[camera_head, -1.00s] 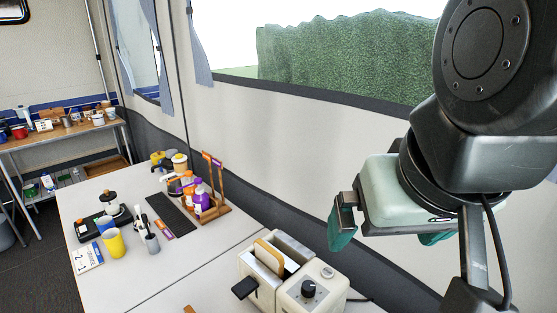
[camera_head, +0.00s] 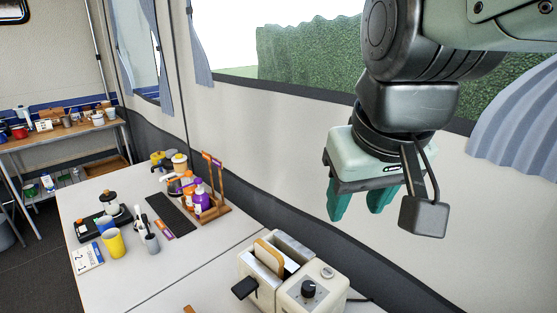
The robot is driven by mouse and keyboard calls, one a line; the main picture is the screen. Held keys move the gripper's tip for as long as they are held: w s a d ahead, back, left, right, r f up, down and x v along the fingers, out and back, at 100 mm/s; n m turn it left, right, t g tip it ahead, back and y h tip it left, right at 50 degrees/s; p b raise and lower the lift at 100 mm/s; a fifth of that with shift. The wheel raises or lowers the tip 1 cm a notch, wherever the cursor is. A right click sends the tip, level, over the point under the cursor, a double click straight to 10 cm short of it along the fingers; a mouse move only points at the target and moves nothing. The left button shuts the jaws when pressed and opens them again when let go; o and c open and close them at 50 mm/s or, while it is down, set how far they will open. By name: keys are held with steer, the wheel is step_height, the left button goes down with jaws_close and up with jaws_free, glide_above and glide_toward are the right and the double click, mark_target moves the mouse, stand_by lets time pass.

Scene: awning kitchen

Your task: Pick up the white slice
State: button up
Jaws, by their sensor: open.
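A cream toaster (camera_head: 262,278) stands on the near part of the white table. A slice with a brown crust and pale face (camera_head: 269,257) sticks up out of one of its slots; its lower part is hidden inside. A second, white-looking surface (camera_head: 291,266) shows behind it at the other slot; I cannot tell for sure if it is a slice. My gripper (camera_head: 361,206) has green fingers pointing down, spread apart and empty. It hangs above and to the right of the toaster in the picture, apart from it.
The toaster's black lever (camera_head: 245,287) and black knob (camera_head: 308,289) face the near side. A wooden rack with bottles (camera_head: 207,204), a yellow cup (camera_head: 113,243) and a dark mat (camera_head: 170,213) stand farther back. The table between them and the toaster is mostly clear.

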steer(key=w+a+f+n+g, duration=0.2)
steer(key=w+a+f+n, duration=0.15)
steer(key=w, duration=0.65)
steer(key=n+g, duration=0.2)
steer(key=n, duration=0.1)
glide_above(268, 247)
steer(key=f, duration=1.8)
steer(key=shift+s+d+f, duration=0.25)
steer(key=shift+s+f, duration=0.05)
steer(key=shift+f, duration=0.1)
steer(key=shift+w+a+f, duration=0.15)
steer(key=shift+f, duration=1.25)
steer(key=shift+w+a+f, duration=0.1)
steer(key=shift+f, duration=1.3)
